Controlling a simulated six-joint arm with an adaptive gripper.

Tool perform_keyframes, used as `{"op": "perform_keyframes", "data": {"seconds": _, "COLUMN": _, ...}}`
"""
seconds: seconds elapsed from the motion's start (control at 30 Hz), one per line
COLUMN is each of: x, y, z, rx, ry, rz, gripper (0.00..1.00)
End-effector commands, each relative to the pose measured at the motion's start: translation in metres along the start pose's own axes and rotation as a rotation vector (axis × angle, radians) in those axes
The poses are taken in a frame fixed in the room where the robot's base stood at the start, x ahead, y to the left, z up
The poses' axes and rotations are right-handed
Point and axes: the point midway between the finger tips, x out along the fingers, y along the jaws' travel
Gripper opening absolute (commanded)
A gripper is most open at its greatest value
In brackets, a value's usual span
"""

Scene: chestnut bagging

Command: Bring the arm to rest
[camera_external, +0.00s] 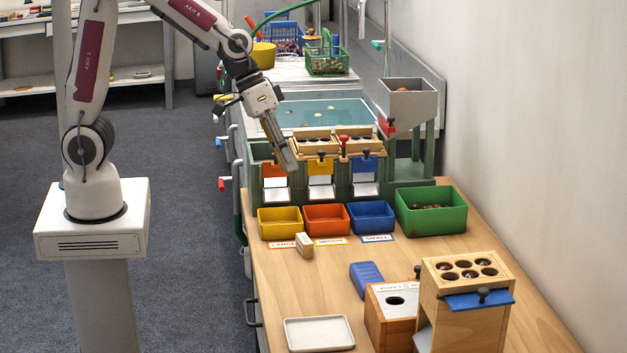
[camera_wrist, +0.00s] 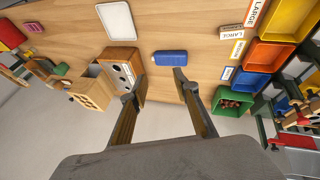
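My gripper (camera_external: 287,163) hangs tilted downward in the air, close to the sorting stand (camera_external: 300,194) with its orange, yellow and blue flaps. In the wrist view my gripper (camera_wrist: 153,84) shows two fingers spread apart with nothing between them. The arm reaches over from its white pedestal at the left. Beyond the fingers the wrist view shows the blue block (camera_wrist: 170,57) and the wooden tabletop (camera_wrist: 185,20). How far the fingertips are from the stand is hard to tell.
Yellow (camera_external: 279,222), orange (camera_external: 326,219) and blue (camera_external: 371,217) bins stand empty before the stand. A green bin (camera_external: 431,211) holds some chestnuts. A wooden box with holes (camera_external: 462,310), a white tray (camera_external: 318,334) and a small label block (camera_external: 304,245) are on the table.

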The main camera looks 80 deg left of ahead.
Motion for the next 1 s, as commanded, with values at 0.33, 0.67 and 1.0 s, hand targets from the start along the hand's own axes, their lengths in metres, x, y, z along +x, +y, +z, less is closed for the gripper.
{"op": "perform_keyframes", "data": {"seconds": 0.33, "x": -0.058, "y": -0.028, "z": 0.067, "rx": 0.082, "ry": -0.092, "rz": -0.07, "gripper": 0.3}}
{"op": "perform_keyframes", "data": {"seconds": 0.67, "x": -0.103, "y": -0.06, "z": 0.119, "rx": 0.144, "ry": -0.128, "rz": -0.156, "gripper": 0.3}}
{"op": "perform_keyframes", "data": {"seconds": 1.0, "x": -0.142, "y": -0.088, "z": 0.154, "rx": 0.195, "ry": -0.089, "rz": -0.231, "gripper": 0.3}}
